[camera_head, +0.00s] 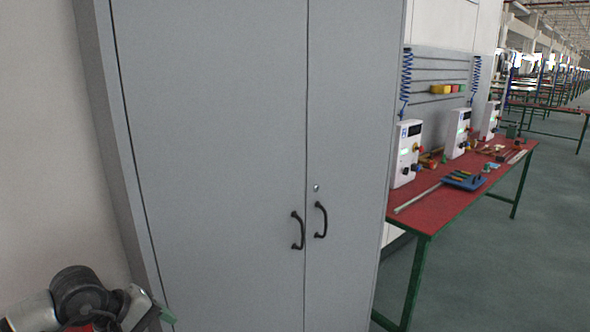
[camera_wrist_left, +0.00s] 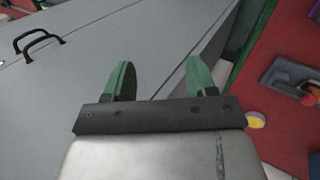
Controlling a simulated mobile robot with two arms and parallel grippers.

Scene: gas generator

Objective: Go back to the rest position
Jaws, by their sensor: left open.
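My left gripper (camera_wrist_left: 160,80) shows in the left wrist view with its two green fingers spread apart and nothing between them. In the head view, part of my left arm is at the bottom left corner, with a bit of green at its right end; the fingers are not clear there. A tall grey cabinet (camera_head: 210,120) with two closed doors stands in front of me. Its black handles (camera_head: 321,220) also show in the left wrist view (camera_wrist_left: 38,42). My right gripper is not in either view.
A red-topped workbench (camera_head: 440,205) with green legs stands right of the cabinet. It carries white control boxes (camera_head: 406,152), a blue tray (camera_head: 465,180) and small parts. Grey floor (camera_head: 500,280) is open at the right. A pale wall (camera_head: 45,150) is at the left.

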